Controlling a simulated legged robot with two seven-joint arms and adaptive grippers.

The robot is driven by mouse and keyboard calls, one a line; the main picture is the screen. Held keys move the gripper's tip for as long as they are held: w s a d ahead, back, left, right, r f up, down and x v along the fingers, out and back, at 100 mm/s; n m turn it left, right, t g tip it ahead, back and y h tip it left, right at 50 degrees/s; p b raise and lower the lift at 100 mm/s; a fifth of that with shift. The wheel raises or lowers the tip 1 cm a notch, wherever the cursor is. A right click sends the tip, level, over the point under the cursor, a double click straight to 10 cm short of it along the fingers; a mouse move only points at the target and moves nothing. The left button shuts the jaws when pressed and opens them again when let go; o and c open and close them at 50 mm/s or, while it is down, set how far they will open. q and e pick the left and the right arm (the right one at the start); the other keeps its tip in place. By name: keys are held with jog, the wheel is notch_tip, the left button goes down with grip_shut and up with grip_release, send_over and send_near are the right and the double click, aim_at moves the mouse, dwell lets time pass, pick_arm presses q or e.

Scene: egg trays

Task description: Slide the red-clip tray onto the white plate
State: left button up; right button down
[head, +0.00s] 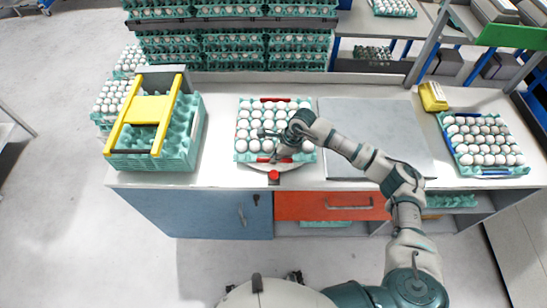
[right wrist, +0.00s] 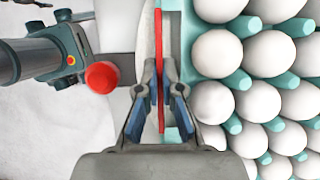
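The red-clip tray (head: 237,142) is a teal tray full of white eggs on the counter, with a red clip (head: 273,99) on its far edge and another on its near edge. A flat, pale square plate (head: 385,125) lies bare to the right of the tray. A rounded white surface (head: 270,167) shows under the tray's near edge. My right gripper (head: 280,155) is at the near edge. In the right wrist view its fingers (right wrist: 160,80) are closed on both sides of the near red clip (right wrist: 158,40), beside the eggs. My left gripper is not clearly visible.
A red knob (head: 273,176) stands at the counter's front edge, close to my right gripper. Teal trays with a yellow frame (head: 147,110) stand at left. A yellow object (head: 432,97) and a blue-clip egg tray (head: 497,171) are at right.

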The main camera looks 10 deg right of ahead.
jog(key=c, duration=1.2)
grip_release()
jog(key=shift+d, duration=0.1)
jog(key=shift+c, duration=0.2)
jog(key=w+v, duration=0.1)
jog(key=v, duration=1.1)
jog(key=shift+s, duration=0.4)
